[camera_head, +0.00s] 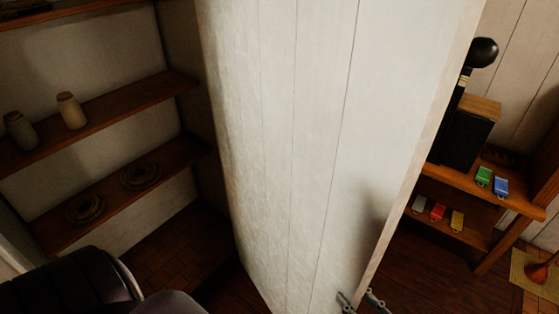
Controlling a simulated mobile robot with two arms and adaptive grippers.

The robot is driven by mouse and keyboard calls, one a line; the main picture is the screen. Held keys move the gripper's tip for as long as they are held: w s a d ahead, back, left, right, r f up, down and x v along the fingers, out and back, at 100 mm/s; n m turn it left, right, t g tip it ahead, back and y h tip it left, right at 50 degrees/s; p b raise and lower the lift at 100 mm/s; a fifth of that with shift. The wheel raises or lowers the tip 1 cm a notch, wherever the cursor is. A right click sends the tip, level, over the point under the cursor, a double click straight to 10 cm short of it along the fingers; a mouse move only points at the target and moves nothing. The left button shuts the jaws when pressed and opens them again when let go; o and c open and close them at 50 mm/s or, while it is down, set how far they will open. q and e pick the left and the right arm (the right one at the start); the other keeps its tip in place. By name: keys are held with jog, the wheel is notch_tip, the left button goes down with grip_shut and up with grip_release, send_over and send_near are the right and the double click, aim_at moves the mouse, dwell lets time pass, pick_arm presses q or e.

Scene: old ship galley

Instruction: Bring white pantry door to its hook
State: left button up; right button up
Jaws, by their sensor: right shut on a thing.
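The white pantry door (290,140) stands open and fills the middle of the head view, with its planked face toward me. My right gripper (360,301) is at the bottom of the view, shut on the free edge of the door, one finger on each side. Only its fingertips show. My left gripper is not in view. I cannot make out a hook anywhere in this view.
Left of the door are pantry shelves (110,109) with two jars (70,111) and coiled or ring-shaped items (141,177). Right of it, a low wooden shelf unit (455,190) holds a black box and small coloured blocks (484,176). Dark floor (420,285) is open beside it.

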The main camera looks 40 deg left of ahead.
jog(key=shift+s+a, duration=0.3)
jog(key=shift+s, duration=0.5)
jog(key=shift+s+a+p, duration=0.1)
jog(key=shift+s+p, duration=0.1)
jog(key=shift+p, duration=0.1)
jog(key=shift+o, duration=0.2)
jog(key=s+a+m+t+h+p, duration=0.1)
jog(key=s+a+t+p, duration=0.1)
jog(key=s+a, duration=0.3)
jog(key=s, duration=0.4)
jog(key=shift+s+m, duration=0.2)
jog(key=shift+m, duration=0.1)
jog(key=shift+s, duration=0.1)
jog(key=s+a, duration=0.2)
jog(key=s+a+m+t+b, duration=0.1)
jog(key=s+a, duration=0.1)
jog(key=s, duration=0.1)
jog(key=s+a+t+h, duration=0.1)
jog(key=s+a, duration=0.1)
jog(key=s, duration=0.1)
jog(key=shift+f+b, duration=0.1)
jog(key=shift+b, duration=0.3)
jog(key=shift+s+a, duration=0.35)
jog(key=shift+s, duration=0.05)
